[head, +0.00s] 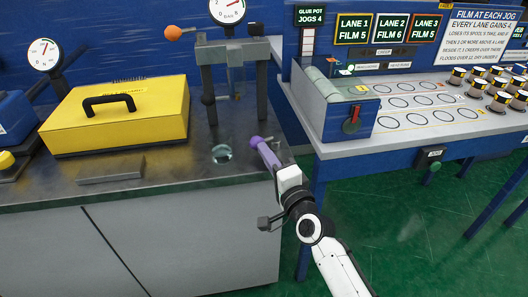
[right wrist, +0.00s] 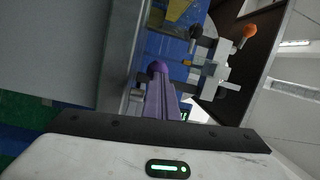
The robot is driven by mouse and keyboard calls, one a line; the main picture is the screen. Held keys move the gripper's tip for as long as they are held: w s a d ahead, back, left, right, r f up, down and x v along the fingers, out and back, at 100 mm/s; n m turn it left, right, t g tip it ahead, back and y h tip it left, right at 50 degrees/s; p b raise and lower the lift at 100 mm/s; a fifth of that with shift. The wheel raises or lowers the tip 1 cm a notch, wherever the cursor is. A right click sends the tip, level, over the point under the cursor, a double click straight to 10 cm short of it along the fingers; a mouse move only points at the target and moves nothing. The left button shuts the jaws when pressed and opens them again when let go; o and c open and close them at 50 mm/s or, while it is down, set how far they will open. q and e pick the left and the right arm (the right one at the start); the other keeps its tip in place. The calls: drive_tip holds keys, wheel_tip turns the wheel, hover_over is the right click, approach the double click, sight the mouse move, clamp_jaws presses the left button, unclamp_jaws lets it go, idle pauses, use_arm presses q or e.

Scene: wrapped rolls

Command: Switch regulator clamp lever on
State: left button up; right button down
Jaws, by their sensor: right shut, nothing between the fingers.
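A grey clamp stand (head: 232,52) with a gauge (head: 228,8) stands at the right end of the metal bench. A lever with an orange ball knob (head: 173,33) sticks out to its left; the knob also shows in the right wrist view (right wrist: 249,30). A dark knob (head: 256,29) sits at the stand's upper right. No label shows which is the regulator clamp lever. My right gripper (head: 256,142), with purple fingers, is shut and empty. It is at the bench's right edge, below and in front of the stand, apart from both knobs. My left gripper is not in view.
A yellow case (head: 120,118) with a black handle and a grey bar (head: 111,171) lie on the bench (head: 190,165). A small glassy disc (head: 222,153) lies left of my right gripper. A blue table (head: 400,145) with ringed spots and several spools stands at right.

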drive_tip(key=shift+a+r, duration=0.3)
drive_tip(key=shift+a, duration=0.2)
drive_tip(key=shift+a+r, duration=0.3)
drive_tip(key=shift+a, duration=0.2)
drive_tip(key=shift+d, duration=0.1)
drive_tip(key=shift+s+d+f+p, duration=0.25)
drive_tip(key=shift+s+f+p, duration=0.1)
drive_tip(key=shift+s+p, duration=0.25)
drive_tip(key=d+p+v, duration=0.1)
drive_tip(key=p+v, duration=0.1)
drive_tip(key=v, duration=0.7)
drive_tip(key=shift+d+f, duration=0.25)
drive_tip(key=shift+d, duration=0.1)
drive_tip(key=s+d+f+n+g+h, duration=0.1)
drive_tip(key=s+d+f+n+g, duration=0.2)
drive_tip(key=s+f, duration=0.4)
drive_tip(key=s+d+f+n+g+h, duration=0.2)
drive_tip(key=s+d+f+n, duration=0.2)
drive_tip(key=s+f+n, duration=0.2)
drive_tip(key=s+d+f+n+g+h, duration=0.1)
drive_tip(key=s+d+f+n+g, duration=0.2)
drive_tip(key=s+f, duration=0.7)
drive_tip(key=shift+s+d+n+g+h, duration=0.3)
drive_tip(key=shift+s+d+n+h, duration=0.1)
drive_tip(key=shift+s+n, duration=0.6)
